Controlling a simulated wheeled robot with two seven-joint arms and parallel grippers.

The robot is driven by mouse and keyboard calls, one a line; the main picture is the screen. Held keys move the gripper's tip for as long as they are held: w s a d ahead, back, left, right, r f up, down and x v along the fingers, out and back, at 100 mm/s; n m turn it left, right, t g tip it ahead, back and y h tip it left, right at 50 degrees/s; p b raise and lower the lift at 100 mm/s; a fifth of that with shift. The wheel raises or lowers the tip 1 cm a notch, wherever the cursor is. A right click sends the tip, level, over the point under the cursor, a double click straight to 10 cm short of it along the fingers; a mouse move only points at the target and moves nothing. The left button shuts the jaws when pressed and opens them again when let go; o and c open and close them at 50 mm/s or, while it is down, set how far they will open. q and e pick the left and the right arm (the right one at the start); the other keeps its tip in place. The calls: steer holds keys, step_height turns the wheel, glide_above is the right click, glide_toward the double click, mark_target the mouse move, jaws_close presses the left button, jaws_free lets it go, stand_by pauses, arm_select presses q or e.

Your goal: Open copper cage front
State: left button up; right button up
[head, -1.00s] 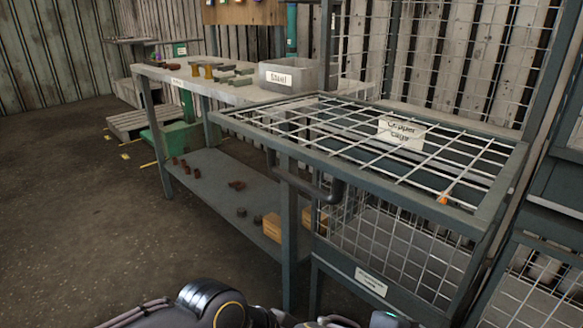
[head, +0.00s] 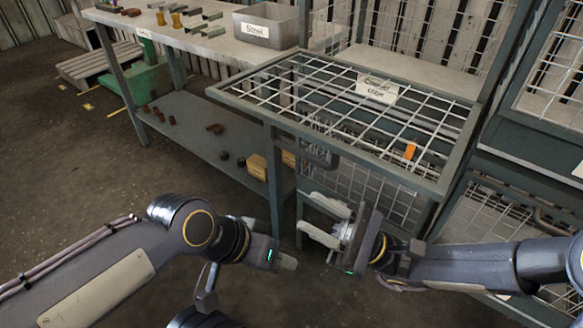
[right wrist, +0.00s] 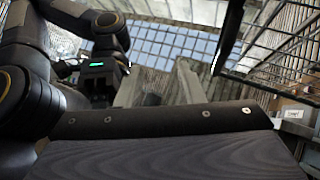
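The copper cage (head: 436,186) is a dark steel frame in the head view. A wire mesh panel (head: 330,92) lies across its upper side, roughly level. A white "Copper Cage" label (head: 377,88) and an orange tag (head: 410,151) show at the mesh. A dark bar handle (head: 318,157) sits below the near left edge. My right gripper (head: 306,213) is open and empty, below and apart from the handle, fingers pointing left. My left gripper (head: 288,263) is lower left, apart from the cage; its finger gap cannot be made out. The right wrist view shows no fingertips.
A workbench (head: 222,47) with a "Steel" bin (head: 267,31) and several small parts stands left of the cage. Another mesh cage (head: 560,68) stands at the right.

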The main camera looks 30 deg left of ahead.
mark_target(305, 158)
steer(key=w+a+m+t+y, duration=0.2)
steer(key=w+m+t+y, duration=0.2)
steer(key=w+m+t, duration=0.4)
steer(key=shift+t, duration=0.7)
steer(key=a+r, duration=0.1)
steer(key=r, duration=0.1)
steer(key=s+a+r, duration=0.1)
steer(key=a, duration=0.1)
steer(key=s+a+r, duration=0.1)
steer(key=a+r, duration=0.1)
steer(key=shift+s+r, duration=0.25)
steer(key=shift+r, duration=0.1)
steer(key=shift+g, duration=0.3)
steer(key=shift+c, duration=0.2)
jaws_close()
